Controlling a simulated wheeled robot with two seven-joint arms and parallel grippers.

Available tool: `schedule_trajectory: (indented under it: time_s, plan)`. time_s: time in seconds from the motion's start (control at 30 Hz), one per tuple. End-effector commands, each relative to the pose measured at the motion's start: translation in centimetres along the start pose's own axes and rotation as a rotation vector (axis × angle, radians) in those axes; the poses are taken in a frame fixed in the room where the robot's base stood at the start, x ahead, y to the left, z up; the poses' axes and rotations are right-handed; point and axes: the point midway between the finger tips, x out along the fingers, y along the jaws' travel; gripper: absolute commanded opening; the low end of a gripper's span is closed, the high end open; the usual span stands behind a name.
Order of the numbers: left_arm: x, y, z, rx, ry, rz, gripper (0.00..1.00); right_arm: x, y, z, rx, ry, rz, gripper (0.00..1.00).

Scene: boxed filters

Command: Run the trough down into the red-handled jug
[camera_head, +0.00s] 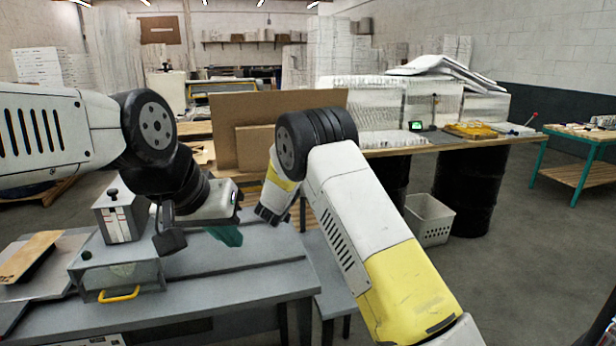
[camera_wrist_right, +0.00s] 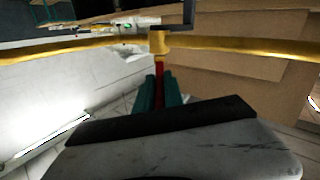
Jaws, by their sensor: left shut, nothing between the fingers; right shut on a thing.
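In the right wrist view my right gripper (camera_wrist_right: 160,92) has its teal fingers shut on a red handle (camera_wrist_right: 159,73). The handle joins a thin, curved yellow band (camera_wrist_right: 235,42) that crosses the view. I cannot tell whether this is the jug; no jug body shows clearly. In the head view the right fingers and what they hold are hidden behind my right wrist. My left gripper (camera_head: 228,236) is shut and empty above the grey bench (camera_head: 240,290). A clear-walled box (camera_head: 118,272) with a yellow handle stands left of it; I cannot tell whether it is the trough.
A grey box with a black knob (camera_head: 120,218) stands behind the clear-walled box. A brown panel (camera_head: 225,115) stands behind my arms. Black drums (camera_head: 468,190) and a white crate (camera_head: 430,219) stand on the right. The bench front is bare, with open floor on the right.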

Motion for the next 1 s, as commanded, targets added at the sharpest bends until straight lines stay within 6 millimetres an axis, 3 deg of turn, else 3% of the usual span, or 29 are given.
schedule_trajectory:
  time_s: [0.37,0.4,0.5,0.83,1.0]
  plan:
    - [0.0,0.0,0.0,0.000,0.000,0.000,0.00,0.0,0.0,-0.1,0.001,0.000,0.007,0.00]
    - [0.0,0.0,0.0,0.000,0.000,0.000,0.00,0.0,0.0,-0.1,0.001,0.000,0.007,0.15]
    - [0.0,0.0,0.0,0.000,0.000,0.000,0.00,0.0,0.0,-0.1,0.001,0.000,0.007,0.34]
    - [0.0,0.0,0.0,0.000,0.000,0.000,0.00,-0.1,0.0,-0.1,0.001,-0.001,0.006,0.34]
    - [0.0,0.0,0.0,0.000,0.000,0.000,0.00,-2.0,-0.1,0.0,-0.001,-0.002,0.004,0.34]
